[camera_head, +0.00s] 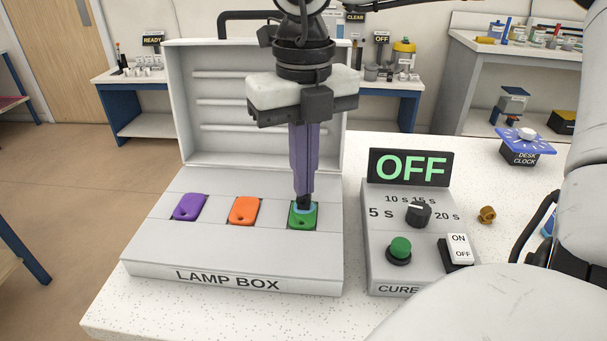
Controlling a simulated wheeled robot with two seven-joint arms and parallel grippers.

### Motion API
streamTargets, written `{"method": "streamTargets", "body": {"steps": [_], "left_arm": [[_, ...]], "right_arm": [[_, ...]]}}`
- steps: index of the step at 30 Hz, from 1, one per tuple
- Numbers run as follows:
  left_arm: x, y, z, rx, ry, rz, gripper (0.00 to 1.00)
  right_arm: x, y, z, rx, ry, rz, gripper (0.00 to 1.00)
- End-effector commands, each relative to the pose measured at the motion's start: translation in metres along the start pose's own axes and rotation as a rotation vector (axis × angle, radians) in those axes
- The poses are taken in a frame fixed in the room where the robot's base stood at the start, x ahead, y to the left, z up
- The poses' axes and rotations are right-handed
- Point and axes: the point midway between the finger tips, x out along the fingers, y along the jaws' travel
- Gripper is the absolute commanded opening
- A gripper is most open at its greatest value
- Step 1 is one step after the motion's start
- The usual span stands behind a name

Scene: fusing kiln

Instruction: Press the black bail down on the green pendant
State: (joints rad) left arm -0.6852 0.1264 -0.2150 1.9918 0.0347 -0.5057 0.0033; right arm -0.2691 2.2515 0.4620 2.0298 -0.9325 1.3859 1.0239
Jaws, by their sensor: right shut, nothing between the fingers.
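The green pendant (303,221) lies in the right-hand recess of the lamp box's front panel. A small black piece, the bail (303,202), shows at the pendant's top end, right under my fingertips and partly hidden by them. A light blue patch shows around it on the pendant. My right gripper (303,196) points straight down over the pendant, its purple fingers shut together. The fingertips look to be at the bail; I cannot tell whether they touch it. My left gripper is not in view.
The lamp box (232,283) has its lid (180,110) open behind my gripper. A purple pendant (189,207) and an orange pendant (244,210) lie left of the green one. The cure box (385,270), its display reading OFF, stands close on the right. A brass-coloured piece (487,214) lies beyond it.

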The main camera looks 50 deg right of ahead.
Motion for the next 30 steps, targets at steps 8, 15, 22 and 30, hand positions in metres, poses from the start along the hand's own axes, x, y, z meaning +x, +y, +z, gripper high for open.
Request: {"method": "streamTargets", "body": {"steps": [8,15,22,30], "left_arm": [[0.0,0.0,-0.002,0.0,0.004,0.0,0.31],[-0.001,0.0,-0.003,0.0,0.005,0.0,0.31],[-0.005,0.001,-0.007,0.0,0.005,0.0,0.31],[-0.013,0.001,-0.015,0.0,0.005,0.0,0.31]], "right_arm": [[0.001,0.0,-0.001,0.0,0.003,-0.001,0.0],[0.001,0.0,-0.001,0.0,0.003,-0.001,0.0],[-0.009,0.0,0.0,0.001,0.002,-0.002,0.0],[-0.026,0.0,0.0,0.001,0.0,-0.001,0.0]]}}
